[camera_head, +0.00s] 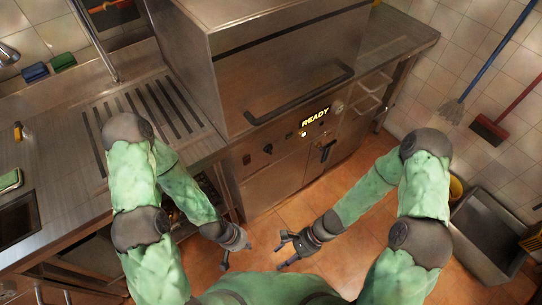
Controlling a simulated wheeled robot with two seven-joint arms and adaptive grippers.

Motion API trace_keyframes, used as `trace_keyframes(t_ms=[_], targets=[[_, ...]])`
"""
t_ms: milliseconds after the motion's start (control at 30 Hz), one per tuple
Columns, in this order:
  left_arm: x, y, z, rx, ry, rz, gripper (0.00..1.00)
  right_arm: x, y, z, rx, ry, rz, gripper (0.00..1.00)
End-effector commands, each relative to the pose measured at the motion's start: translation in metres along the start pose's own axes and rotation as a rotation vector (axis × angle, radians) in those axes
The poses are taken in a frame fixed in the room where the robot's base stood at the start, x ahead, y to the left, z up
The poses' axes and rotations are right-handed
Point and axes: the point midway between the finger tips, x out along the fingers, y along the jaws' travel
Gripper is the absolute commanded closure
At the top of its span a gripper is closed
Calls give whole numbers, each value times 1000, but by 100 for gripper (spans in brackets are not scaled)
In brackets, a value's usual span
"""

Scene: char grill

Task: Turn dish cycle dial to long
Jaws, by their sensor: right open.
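The steel dishwasher (285,75) stands ahead of me, with its hood and dark bar handle at the top. Its front panel carries a lit yellow READY display (315,117). My right gripper (280,258) is open and empty, below and apart from the panel.
A steel counter with a ribbed drainboard (145,115) is at the left. A grey bin (490,235) stands at the right, near a blue-handled mop (487,62) and a red-handled broom (510,105). The tiled floor (275,225) before the machine is clear.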

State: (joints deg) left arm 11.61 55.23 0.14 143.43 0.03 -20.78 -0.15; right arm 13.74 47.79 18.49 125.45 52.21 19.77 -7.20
Motion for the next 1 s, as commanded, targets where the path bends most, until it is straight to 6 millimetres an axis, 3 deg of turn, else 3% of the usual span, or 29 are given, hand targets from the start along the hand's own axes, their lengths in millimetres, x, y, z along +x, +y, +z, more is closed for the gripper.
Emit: trace_keyframes(t_ms=[133, 267, 400, 533, 633, 800, 1000], targets=[[17, -6, -1, 0, 0, 0, 100, 6, -48, 9, 201, -163, -179, 39], [28, -10, -1, 0, 0, 0, 100, -4, -101, 8, 351, -299, -382, 39], [39, -14, -2, 0, 0, 0, 100, -32, -159, -9, 481, -422, -646, 39], [50, -18, -2, 0, 0, 0, 100, -71, -204, -38, 567, -507, -917, 39], [56, -20, -2, 0, 0, 0, 100, -102, -224, -61, 607, -546, -1106, 39], [61, -22, -2, 0, 0, 0, 100, -140, -238, -88, 634, -570, -1316, 39], [64, -23, -2, 0, 0, 0, 100, -151, -247, -96, 637, -574, -1378, 39]])
